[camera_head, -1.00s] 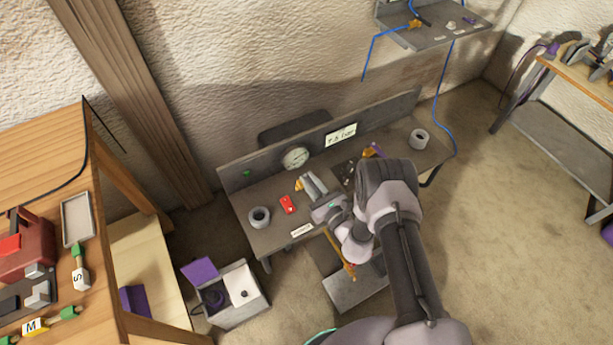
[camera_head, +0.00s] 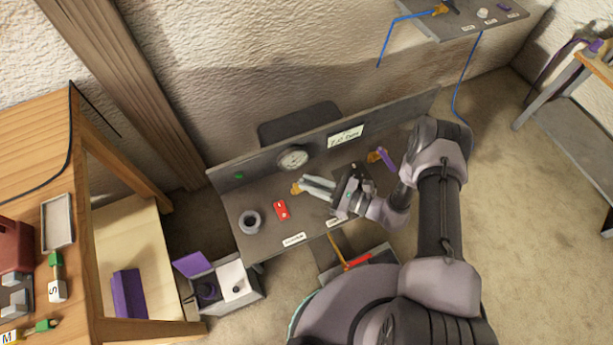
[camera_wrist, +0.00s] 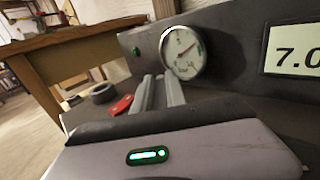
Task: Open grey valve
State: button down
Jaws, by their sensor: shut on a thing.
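The grey valve (camera_head: 296,189) shows as a small brass-yellow body on the grey bench, right of a red block. My gripper (camera_head: 305,186) reaches in from the right with its pale fingers at the valve, shut on it; the grey lever is hard to tell apart from the fingers. In the wrist view the fingers (camera_wrist: 160,88) point away over the bench, and the valve is hidden. A round gauge (camera_head: 293,158) stands on the back panel behind the valve; its red needle shows in the wrist view (camera_wrist: 183,50), pointing up and right.
The red block (camera_head: 281,210) and a grey ring (camera_head: 250,221) lie left of the valve. A second valve with a purple lever (camera_head: 386,160) is to the right, near my arm. A sign (camera_head: 346,136) is on the back panel. An open box (camera_head: 220,288) stands below left.

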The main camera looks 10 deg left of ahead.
jog(key=shift+n+g, duration=0.3)
jog(key=shift+g, duration=0.1)
jog(key=c, duration=1.4)
grip_release()
jog(key=shift+a, duration=0.1)
jog(key=shift+o, duration=0.2)
jog(key=s+d, duration=0.1)
jog(key=d, duration=0.4)
jog(key=s+d+p, duration=0.1)
jog(key=d, duration=0.5)
jog(key=s+d+p, duration=0.1)
jog(key=d, duration=0.5)
jog(key=shift+d, duration=0.15)
